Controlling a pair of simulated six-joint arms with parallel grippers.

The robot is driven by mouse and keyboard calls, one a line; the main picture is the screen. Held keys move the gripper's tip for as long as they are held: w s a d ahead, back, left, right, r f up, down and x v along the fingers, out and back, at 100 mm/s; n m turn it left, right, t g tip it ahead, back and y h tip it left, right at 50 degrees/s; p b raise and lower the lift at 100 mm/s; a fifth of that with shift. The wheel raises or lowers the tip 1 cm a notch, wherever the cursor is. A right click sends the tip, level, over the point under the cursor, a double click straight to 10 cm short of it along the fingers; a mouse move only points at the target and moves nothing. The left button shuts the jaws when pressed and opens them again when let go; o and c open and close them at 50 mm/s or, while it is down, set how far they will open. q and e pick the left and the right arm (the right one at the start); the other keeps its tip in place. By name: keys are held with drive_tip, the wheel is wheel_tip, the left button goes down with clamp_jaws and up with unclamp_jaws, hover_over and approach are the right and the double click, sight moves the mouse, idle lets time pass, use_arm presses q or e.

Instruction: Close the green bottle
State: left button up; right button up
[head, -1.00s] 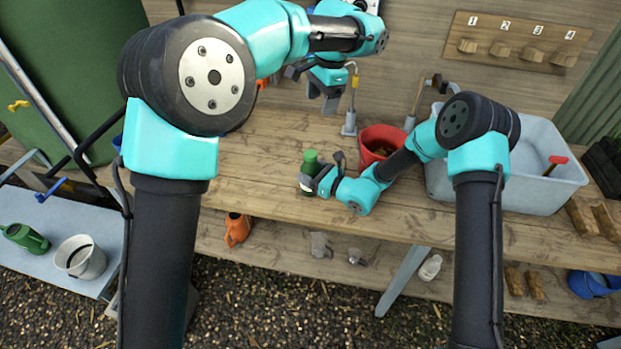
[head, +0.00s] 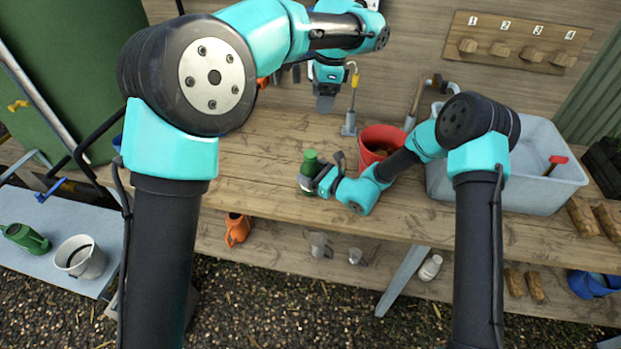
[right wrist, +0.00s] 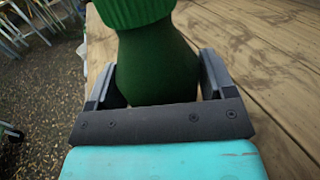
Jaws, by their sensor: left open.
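The green bottle (head: 307,171) stands at the front of the wooden bench, with a ribbed green cap (head: 310,155) on its top. In the right wrist view the dark green bottle body (right wrist: 158,65) fills the space between the fingers, below the ribbed cap (right wrist: 135,10). How tightly the cap sits cannot be told. My right gripper (head: 322,177) is shut on the bottle's body from the right. My left gripper (head: 325,104) is open and empty, above and behind the bottle, pointing down; its fingers appear edge-on.
A red pot (head: 380,140) stands behind my right forearm. A grey basin (head: 545,195) is at the right of the bench. The bench (head: 250,160) left of the bottle is clear.

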drive_tip(key=o, duration=0.3)
drive_tip(key=shift+d, duration=0.1)
drive_tip(key=v, duration=1.7)
drive_tip(key=shift+s+d, duration=0.1)
drive_tip(key=shift+r, duration=0.1)
